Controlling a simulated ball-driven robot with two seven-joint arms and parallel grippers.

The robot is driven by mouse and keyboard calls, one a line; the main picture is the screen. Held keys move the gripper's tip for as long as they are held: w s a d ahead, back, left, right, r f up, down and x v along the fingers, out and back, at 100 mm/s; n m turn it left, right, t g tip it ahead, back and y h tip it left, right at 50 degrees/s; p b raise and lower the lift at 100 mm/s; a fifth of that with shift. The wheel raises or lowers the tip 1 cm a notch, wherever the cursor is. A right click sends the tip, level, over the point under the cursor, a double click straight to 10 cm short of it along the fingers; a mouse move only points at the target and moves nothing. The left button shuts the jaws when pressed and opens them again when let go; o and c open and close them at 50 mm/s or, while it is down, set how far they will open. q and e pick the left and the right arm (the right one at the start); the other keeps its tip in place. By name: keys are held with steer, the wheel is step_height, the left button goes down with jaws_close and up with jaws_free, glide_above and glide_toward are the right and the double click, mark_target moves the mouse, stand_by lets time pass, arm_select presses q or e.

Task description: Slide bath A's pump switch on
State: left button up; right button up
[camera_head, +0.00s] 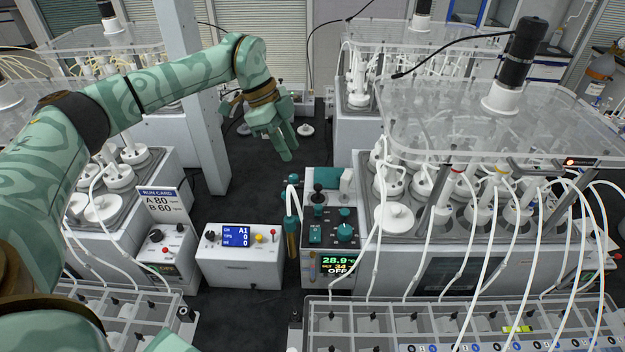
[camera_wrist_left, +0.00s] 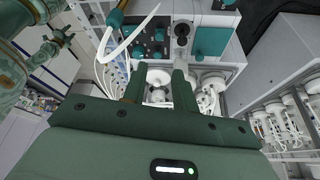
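A control unit (camera_head: 310,273) stands at the front left of the large right-hand bath. Its display (camera_head: 338,265) reads 28.9, a smaller 34 and OFF. Its top panel carries a teal switch block (camera_head: 315,236), a teal knob (camera_head: 345,231) and a black knob (camera_head: 318,190). The labels and the pump slider's position are too small to tell. My left gripper (camera_head: 287,150) hangs in the air behind and left of this unit, open and empty. In the left wrist view, its fingers (camera_wrist_left: 159,86) are apart, and a panel with teal controls (camera_wrist_left: 210,41) shows beyond them.
A white box with a blue screen (camera_head: 237,237) stands left of the unit, beside a run card (camera_head: 163,206) reading A 80, B 60. A white hose (camera_head: 294,203) curves at the unit's left side. A grey post (camera_head: 198,120) rises beside my arm. Dark bench (camera_head: 245,190) lies clear between.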

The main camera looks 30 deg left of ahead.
arm_select(q)
steer(key=p, duration=0.2)
glide_toward(318, 205)
steer(key=x, duration=0.7)
steer(key=shift+s+d+f, duration=0.1)
steer(key=shift+d+f, duration=0.05)
steer(key=shift+d, duration=0.05)
steer(key=shift+f, duration=0.2)
arm_select(e)
steer(key=shift+s+r, duration=0.25)
steer(key=shift+r, duration=0.25)
steer(key=shift+s+r, duration=0.2)
steer(key=shift+r, duration=0.3)
